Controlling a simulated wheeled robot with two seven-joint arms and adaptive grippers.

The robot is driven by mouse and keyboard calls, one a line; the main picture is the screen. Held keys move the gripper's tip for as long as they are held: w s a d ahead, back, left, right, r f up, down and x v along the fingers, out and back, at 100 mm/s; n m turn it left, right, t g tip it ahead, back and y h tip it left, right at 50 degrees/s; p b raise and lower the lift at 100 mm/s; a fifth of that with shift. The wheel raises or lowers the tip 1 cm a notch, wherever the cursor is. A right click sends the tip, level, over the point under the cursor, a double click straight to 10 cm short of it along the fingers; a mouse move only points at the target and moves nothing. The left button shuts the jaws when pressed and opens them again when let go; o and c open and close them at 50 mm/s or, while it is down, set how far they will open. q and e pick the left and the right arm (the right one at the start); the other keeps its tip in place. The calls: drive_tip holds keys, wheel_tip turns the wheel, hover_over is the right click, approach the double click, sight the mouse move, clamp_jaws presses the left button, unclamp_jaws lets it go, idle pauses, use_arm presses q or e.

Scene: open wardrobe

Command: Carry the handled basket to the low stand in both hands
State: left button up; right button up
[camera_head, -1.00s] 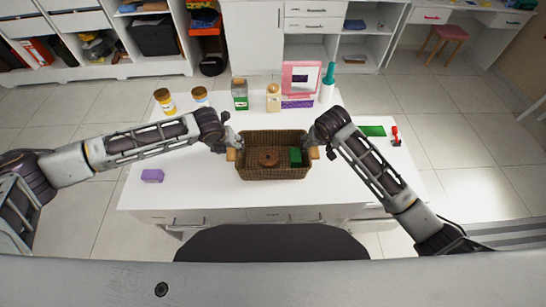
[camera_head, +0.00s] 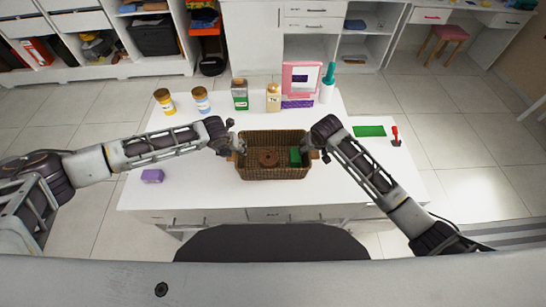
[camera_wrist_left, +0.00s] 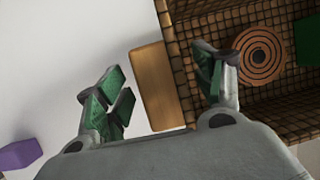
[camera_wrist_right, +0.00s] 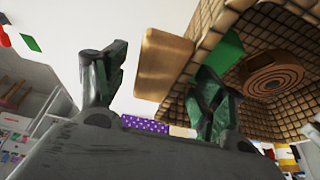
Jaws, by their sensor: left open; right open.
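The brown woven handled basket (camera_head: 273,174) sits upright on the white table, with a tan handle on each short side. A round brown coil-like item (camera_head: 268,158) and a green block (camera_head: 295,156) lie inside. My left gripper (camera_head: 237,149) is open at the left handle; in the left wrist view that handle (camera_wrist_left: 152,85) lies between the spread fingers (camera_wrist_left: 163,95). My right gripper (camera_head: 310,149) is open at the right handle; in the right wrist view that handle (camera_wrist_right: 162,65) shows between its spread fingers (camera_wrist_right: 157,92). I cannot identify the low stand.
The white table (camera_head: 190,185) also holds several bottles and jars along its back, a pink-framed item (camera_head: 301,76), a purple block (camera_head: 152,176), a green mat (camera_head: 369,131) and a red-and-black item (camera_head: 396,136). Its front area is clear. White cabinets stand behind.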

use_arm(q)
drive_tip(key=c, duration=1.3)
use_arm(e)
drive_tip(key=c, duration=1.4)
use_arm(q)
drive_tip(key=shift+c, duration=0.2)
use_arm(e)
drive_tip(key=shift+o, duration=0.2)
